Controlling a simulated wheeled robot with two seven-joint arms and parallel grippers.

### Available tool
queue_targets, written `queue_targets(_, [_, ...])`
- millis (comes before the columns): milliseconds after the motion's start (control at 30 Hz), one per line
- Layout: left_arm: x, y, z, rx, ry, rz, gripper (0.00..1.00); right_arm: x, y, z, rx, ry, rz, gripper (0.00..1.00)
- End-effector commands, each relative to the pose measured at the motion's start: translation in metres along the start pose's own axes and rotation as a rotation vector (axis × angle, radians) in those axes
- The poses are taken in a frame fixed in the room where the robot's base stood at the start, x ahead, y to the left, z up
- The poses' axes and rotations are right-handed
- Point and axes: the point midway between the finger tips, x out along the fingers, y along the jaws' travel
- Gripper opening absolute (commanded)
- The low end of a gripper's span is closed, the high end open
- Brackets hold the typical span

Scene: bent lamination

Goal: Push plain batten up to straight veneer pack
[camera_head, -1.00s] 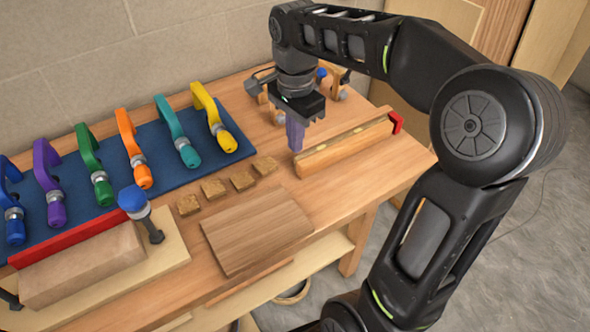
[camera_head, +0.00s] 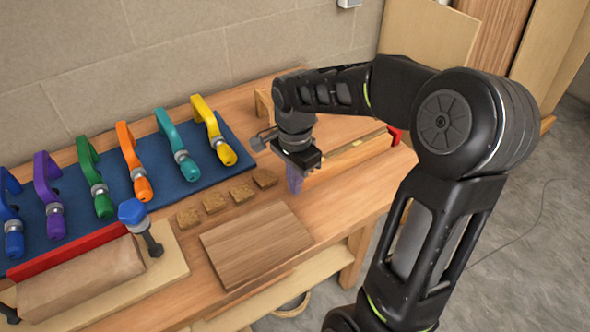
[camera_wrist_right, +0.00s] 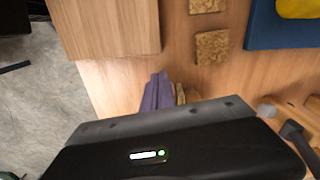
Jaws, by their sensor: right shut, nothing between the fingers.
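My right gripper (camera_head: 294,186) has purple fingers, shut and empty, pointing down at the near left end of a long pale wooden bar (camera_head: 350,165). I cannot tell whether they touch it. The bar lies along the right side of the bench, with a narrow yellowish strip (camera_head: 357,143) along it and a red piece (camera_head: 394,135) at its far right end. I cannot tell for certain which part is the batten and which the veneer pack. In the right wrist view the shut fingers (camera_wrist_right: 158,92) show above the bench, beside a partly hidden wooden edge. My left gripper is out of view.
A brown board (camera_head: 256,245) and several cork blocks (camera_head: 215,202) lie left of the gripper. Several coloured clamps lie on a blue mat (camera_head: 180,183). A pale block (camera_head: 80,280) with a red strip (camera_head: 65,250) sits at the left, near a blue-topped post (camera_head: 133,212).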

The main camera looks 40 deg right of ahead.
Motion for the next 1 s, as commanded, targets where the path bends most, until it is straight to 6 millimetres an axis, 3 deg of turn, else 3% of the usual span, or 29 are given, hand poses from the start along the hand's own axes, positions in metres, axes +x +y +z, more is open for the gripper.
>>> queue_targets(400, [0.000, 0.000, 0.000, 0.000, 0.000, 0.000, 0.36, 0.005, 0.000, -0.001, 0.001, 0.001, -0.001, 0.00])
queue_targets(633, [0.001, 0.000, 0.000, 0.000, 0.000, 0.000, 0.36, 0.005, 0.000, -0.023, 0.001, 0.002, -0.001, 0.00])
queue_targets(1000, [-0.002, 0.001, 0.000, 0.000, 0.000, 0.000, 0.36, 0.001, 0.000, -0.028, 0.007, 0.008, -0.004, 0.00])
